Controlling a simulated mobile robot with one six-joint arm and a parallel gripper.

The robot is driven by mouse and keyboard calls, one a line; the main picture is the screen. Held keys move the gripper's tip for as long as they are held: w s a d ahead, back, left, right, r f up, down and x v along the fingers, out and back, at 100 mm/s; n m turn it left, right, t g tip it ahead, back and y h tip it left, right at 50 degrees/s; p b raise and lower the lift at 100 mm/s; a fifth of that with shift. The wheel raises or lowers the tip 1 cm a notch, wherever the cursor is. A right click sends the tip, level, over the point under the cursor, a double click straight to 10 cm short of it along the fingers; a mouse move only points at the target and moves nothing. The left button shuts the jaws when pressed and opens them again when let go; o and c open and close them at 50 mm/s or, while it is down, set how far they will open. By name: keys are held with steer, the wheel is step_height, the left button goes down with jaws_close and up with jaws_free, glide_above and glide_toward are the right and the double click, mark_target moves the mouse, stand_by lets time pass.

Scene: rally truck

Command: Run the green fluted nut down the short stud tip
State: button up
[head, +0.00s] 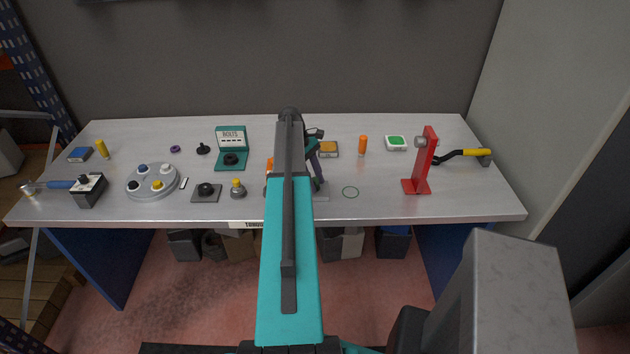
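I cannot pick out the green fluted nut in the head view. I cannot make out the short stud tip either. My teal and dark grey arm reaches forward over the middle of the bench and covers part of it. My gripper's fingers do not show; the arm hides that area. A purple upright part (316,168) and some dark parts (314,134) show just right of the arm, and a bit of orange (269,164) shows on its left. I cannot tell what they belong to.
The grey bench (385,200) holds a green BOLTS stand (231,137), a round grey tray (152,190), a black knob box (89,190), an orange cylinder (362,145), a green-topped white box (396,143), a thin ring (350,192) and a tall red stand (425,165). The front right is clear.

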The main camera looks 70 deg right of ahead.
steer(key=shift+n+h, duration=0.4)
steer(key=shift+n, duration=0.5)
steer(key=shift+p, duration=0.35)
steer(key=shift+n+h, duration=0.3)
steer(key=shift+n, duration=0.5)
steer(key=shift+r+n+h+p, duration=0.1)
steer(key=shift+n+h+p, duration=0.3)
steer(key=shift+n, duration=0.3)
steer(key=shift+n, duration=0.4)
